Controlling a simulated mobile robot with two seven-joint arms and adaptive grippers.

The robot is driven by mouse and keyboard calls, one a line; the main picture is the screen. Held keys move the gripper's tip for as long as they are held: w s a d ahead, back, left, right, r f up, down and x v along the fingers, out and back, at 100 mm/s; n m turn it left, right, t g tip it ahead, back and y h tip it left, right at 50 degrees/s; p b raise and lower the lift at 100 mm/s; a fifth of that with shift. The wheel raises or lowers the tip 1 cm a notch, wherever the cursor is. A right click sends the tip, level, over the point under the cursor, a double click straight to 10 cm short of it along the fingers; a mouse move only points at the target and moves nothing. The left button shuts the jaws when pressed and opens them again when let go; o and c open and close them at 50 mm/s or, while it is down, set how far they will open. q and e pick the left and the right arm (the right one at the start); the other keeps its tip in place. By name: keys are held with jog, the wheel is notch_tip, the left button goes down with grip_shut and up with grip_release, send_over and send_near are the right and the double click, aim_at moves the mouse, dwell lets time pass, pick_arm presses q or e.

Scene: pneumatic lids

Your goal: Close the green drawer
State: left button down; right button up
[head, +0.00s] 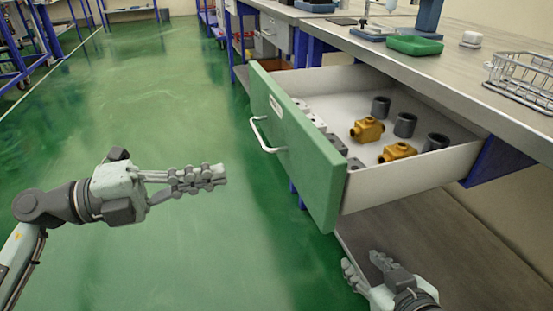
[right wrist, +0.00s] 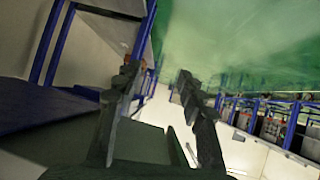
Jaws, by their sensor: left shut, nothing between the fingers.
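The green drawer (head: 300,150) in the head view is pulled far out from under the workbench. Its green front carries a pale bar handle (head: 262,134). Inside lie brass fittings (head: 367,129), dark grey cylinders (head: 405,124) and some grey pieces along the front. My left gripper (head: 222,175) is shut and empty, to the left of the drawer front and apart from it. My right gripper (head: 365,262) is open and empty, below the drawer's near side, in front of the lower shelf. Its spread fingers also show in the right wrist view (right wrist: 160,80).
The workbench top (head: 460,75) bears a green tray (head: 414,45), a wire basket (head: 523,78) and a white item (head: 472,39). A lower shelf (head: 425,235) lies under the drawer. The green floor (head: 150,100) to the left is clear, with blue racks at the far left.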

aim_at(295, 158)
pick_arm(q)
jog(key=x, duration=0.9)
jog(key=shift+w+d+p, duration=0.15)
jog(key=shift+d+p, duration=0.15)
jog(key=shift+d, duration=0.05)
jog(key=shift+w+d, duration=0.2)
jog(key=shift+d, duration=0.35)
pick_arm(e)
jog(key=shift+s+d+f+g+h, duration=0.3)
jog(key=shift+s+d+f+g, duration=0.25)
jog(key=shift+d+f, duration=0.2)
jog(key=shift+s+d+f+g+h, duration=0.3)
jog(key=shift+s+d+f+g, duration=0.15)
jog(key=shift+s+d+f, duration=0.2)
jog(key=shift+d, duration=0.1)
